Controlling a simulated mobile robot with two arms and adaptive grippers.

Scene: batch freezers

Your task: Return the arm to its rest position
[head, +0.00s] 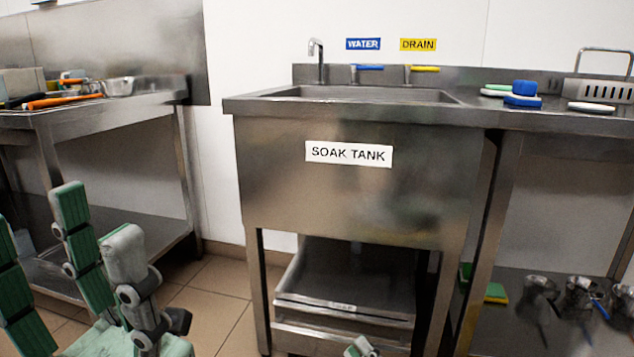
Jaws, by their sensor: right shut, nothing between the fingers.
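My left gripper (68,222) stands in the lower left corner, with green, jointed fingers pointing up and gaps between them. Nothing shows between these fingers. Its wrist and arm are cut off by the picture's edge. Only a small pale tip of my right gripper (360,347) shows at the bottom edge, in front of the lower part of the soak tank stand. It is shut and empty. The rest of the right gripper and its arm are out of the picture. The steel soak tank (350,195) stands ahead, apart from the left fingers.
A steel table (100,108) with utensils stands at the left, behind my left gripper. A drawer-like steel tray (345,308) sits under the tank. The right counter (590,122) holds a blue brush (523,90). Metal parts lie on its lower shelf. Tiled floor (215,290) shows between table and tank.

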